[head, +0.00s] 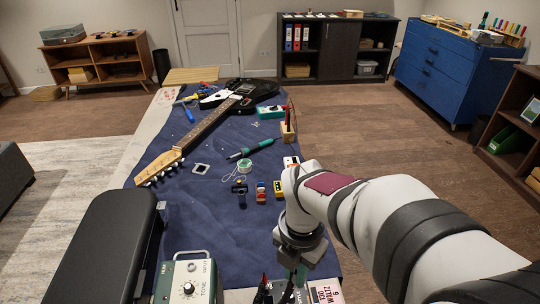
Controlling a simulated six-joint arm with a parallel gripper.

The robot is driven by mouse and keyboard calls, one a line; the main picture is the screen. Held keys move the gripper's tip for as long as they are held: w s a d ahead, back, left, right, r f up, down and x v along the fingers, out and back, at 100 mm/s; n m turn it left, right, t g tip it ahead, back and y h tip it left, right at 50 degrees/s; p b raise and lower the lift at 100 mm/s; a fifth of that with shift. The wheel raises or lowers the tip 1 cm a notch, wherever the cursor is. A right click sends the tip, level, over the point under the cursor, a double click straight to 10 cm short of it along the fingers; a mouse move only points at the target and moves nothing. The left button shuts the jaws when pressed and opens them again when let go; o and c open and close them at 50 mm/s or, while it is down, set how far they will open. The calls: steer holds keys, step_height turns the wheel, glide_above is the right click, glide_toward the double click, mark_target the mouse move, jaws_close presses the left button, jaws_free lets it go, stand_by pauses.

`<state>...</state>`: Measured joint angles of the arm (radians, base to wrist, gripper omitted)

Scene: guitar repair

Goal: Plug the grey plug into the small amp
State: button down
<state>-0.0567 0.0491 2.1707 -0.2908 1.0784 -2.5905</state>
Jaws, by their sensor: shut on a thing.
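The amp's socket is near the INPUT label.
A black padded case (103,250) lies left of the amp. An electric guitar (205,125) lies along the blue mat (195,220). Mat between amp and pedals is clear.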

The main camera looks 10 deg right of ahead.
steer(key=shift+r, duration=0.2)
steer(key=shift+w+a, duration=0.1)
steer(key=w+a+r, duration=0.3)
steer(key=a, duration=0.8)
steer(key=w+a+r, duration=0.3)
steer(key=w+a, duration=0.1)
steer(key=a, duration=0.6)
steer(key=shift+d+f, duration=0.1)
steer(key=shift+f, duration=2.3)
steer(key=shift+s+f, duration=0.1)
steer(key=shift+f, duration=1.35)
steer(key=shift+c, duration=1.4)
jaws_free()
